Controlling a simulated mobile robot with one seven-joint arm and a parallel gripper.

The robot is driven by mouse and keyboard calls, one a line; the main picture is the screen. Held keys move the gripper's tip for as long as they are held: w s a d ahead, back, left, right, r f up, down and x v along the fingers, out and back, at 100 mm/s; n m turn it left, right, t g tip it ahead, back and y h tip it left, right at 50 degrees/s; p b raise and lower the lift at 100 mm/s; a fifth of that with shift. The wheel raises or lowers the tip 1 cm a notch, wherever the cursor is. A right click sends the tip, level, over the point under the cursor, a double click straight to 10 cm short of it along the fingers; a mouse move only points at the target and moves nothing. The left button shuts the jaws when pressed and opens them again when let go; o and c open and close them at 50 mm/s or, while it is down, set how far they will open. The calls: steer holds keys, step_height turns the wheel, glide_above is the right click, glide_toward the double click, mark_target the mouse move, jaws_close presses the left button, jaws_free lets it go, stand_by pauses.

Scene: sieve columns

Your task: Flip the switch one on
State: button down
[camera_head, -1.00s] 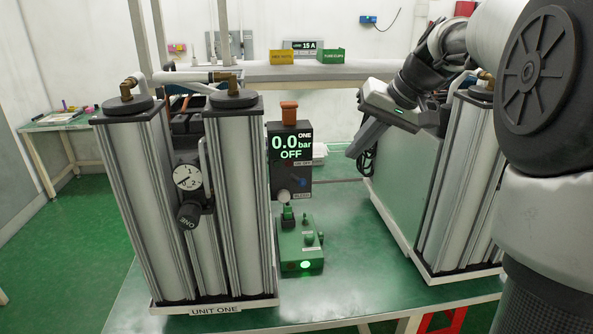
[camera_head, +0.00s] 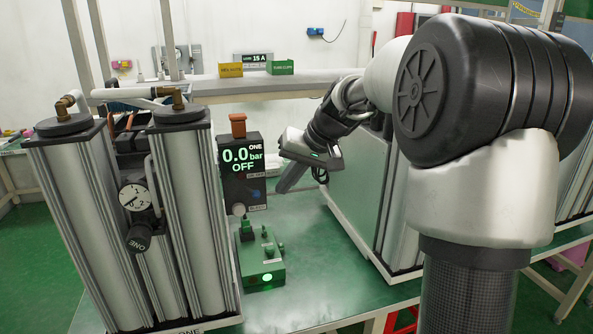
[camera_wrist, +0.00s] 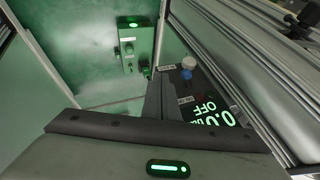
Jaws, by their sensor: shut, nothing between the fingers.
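The control box of unit ONE (camera_head: 240,165) shows "0.0 bar OFF" on its dark face. Small labels, a blue knob (camera_wrist: 186,74) and a white knob (camera_wrist: 188,62) sit beside the display there. The lever of switch one cannot be made out clearly. My gripper (camera_head: 282,188) is shut and empty, tilted down to the left, just right of the control box in the head view. In the wrist view its dark finger (camera_wrist: 160,97) partly covers the box; contact cannot be told.
A green box (camera_head: 261,262) with small knobs and a lit green lamp stands on the green table. Unit one's columns (camera_head: 185,220) and gauge (camera_head: 135,197) stand left. A second column unit (camera_head: 355,215) stands right.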

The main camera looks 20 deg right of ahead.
mark_target(251, 191)
steer(key=a, duration=0.3)
steer(key=shift+w+a+f, duration=0.15)
steer(key=shift+w+a, duration=0.1)
steer(key=shift+a, duration=0.05)
